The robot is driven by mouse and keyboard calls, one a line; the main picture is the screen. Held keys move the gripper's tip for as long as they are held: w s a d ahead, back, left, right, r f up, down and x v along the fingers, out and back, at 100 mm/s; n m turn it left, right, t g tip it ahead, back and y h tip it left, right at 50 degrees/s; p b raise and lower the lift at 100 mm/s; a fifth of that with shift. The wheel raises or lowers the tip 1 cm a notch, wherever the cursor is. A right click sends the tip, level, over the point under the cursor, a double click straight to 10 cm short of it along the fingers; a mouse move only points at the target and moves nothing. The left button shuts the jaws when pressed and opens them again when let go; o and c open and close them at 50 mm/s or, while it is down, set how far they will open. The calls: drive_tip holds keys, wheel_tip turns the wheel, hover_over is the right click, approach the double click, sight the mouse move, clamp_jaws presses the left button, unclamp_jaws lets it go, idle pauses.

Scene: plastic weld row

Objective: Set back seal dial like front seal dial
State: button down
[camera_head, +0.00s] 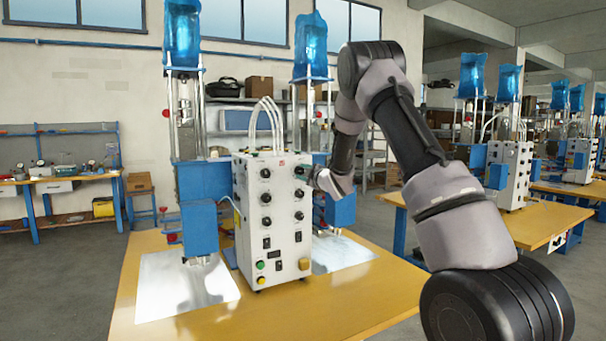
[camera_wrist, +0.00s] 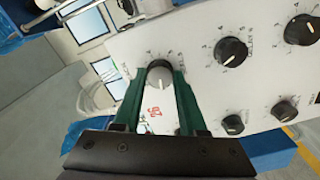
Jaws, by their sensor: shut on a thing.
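A white control box (camera_head: 277,222) with dark dials stands on the yellow table between two blue presses. My gripper (camera_head: 308,173) is at the top right of its front face. In the wrist view, the green fingers of my gripper (camera_wrist: 160,80) are shut on a round dial (camera_wrist: 160,74), one finger on each side. The fingers cover its sides. A second black dial (camera_wrist: 231,52) has its white mark towards the lower left of the picture. A third (camera_wrist: 301,30) has its mark towards the right. I cannot read which labels say front or back seal.
Smaller dials (camera_wrist: 284,110) sit beside the larger ones. Lower on the box are switches, a green button (camera_head: 260,265) and a yellow button (camera_head: 305,264). White hoses (camera_head: 266,110) rise from its top. The yellow table (camera_head: 340,305) has free room in front.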

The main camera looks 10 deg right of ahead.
drive_tip(key=m, duration=0.5)
drive_tip(key=shift+d+m, duration=0.1)
drive_tip(key=shift+m, duration=0.2)
drive_tip(key=shift+f+m, duration=0.1)
drive_tip(key=shift+m, duration=2)
drive_tip(key=shift+c, duration=2.4)
unclamp_jaws()
drive_tip(key=v, duration=1.1)
